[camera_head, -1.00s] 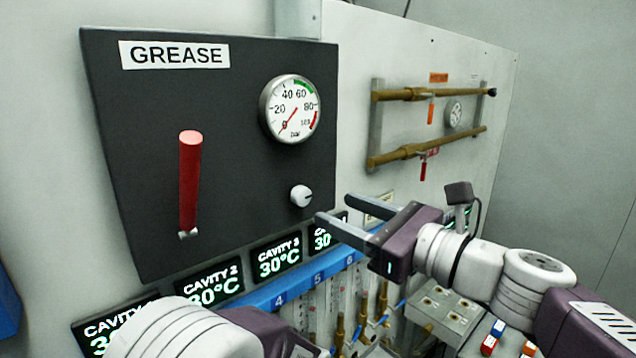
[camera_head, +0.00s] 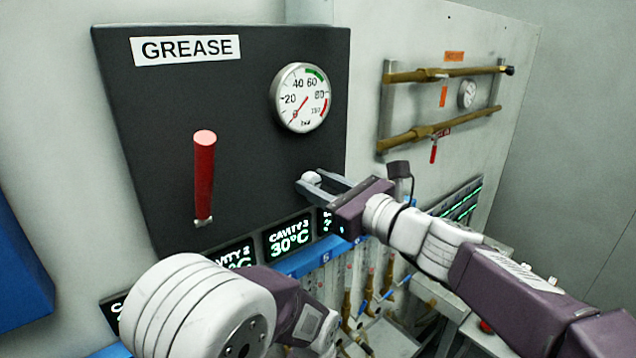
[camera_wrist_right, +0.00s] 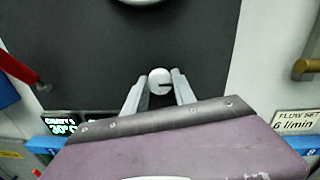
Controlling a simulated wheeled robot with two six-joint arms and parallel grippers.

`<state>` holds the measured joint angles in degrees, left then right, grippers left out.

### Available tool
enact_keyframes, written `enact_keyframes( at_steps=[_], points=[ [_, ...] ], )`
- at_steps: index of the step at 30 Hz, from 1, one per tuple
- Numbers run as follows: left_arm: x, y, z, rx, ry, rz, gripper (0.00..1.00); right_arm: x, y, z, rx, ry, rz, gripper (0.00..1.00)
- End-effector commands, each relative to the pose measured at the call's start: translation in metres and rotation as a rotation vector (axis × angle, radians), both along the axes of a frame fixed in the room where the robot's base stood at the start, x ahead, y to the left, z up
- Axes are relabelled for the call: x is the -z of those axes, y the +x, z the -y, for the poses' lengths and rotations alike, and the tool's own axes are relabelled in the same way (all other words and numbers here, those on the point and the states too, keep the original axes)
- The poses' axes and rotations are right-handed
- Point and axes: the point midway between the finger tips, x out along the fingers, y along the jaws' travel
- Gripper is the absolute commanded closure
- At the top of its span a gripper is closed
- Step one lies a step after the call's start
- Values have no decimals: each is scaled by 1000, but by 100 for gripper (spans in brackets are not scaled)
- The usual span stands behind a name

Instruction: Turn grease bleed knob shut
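The small white bleed knob (camera_head: 311,178) sits on the dark grease panel (camera_head: 255,180), below the round gauge (camera_head: 301,98). My right gripper (camera_head: 313,180) is at the knob with its fingers apart, one on either side. In the right wrist view the knob (camera_wrist_right: 160,76) lies between the fingertips (camera_wrist_right: 160,83), with a dark slot mark on its right side. The right finger looks very close to the knob; I cannot tell if either finger touches it. My left arm shows at the bottom, but its fingers are not visible. The gauge needle points near 0.
A red lever (camera_head: 204,175) stands out from the panel at left. Below are cavity displays (camera_head: 289,240) and a blue rail (camera_head: 305,263). Brass pipes (camera_head: 440,78) with small handles are on the wall at right.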

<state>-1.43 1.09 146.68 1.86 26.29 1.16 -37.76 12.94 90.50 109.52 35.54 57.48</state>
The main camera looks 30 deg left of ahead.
Motion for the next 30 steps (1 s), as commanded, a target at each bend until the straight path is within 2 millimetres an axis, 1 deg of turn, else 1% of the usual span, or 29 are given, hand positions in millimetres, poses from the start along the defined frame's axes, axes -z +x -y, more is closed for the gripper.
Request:
enact_keyframes(
  at_steps=[1,2,3,8,14,20,30],
  points=[
    [0,0,0,0,0,0,64,0,0,0,1,0,0,88],
    [0,0,0,0,0,0,64,0,0,0,1,0,0,97],
    [0,0,0,0,0,0,64,0,0,0,0,0,0,100],
    [1,0,0,0,0,0,64,0,0,0,0,-2,6,100],
    [9,0,0,0,0,0,64,2,0,0,-1,-23,61,100],
    [25,0,0,0,0,0,64,4,0,0,1,-76,189,100],
    [52,0,0,0,0,0,64,3,-1,0,1,-198,485,100]
  ],
)
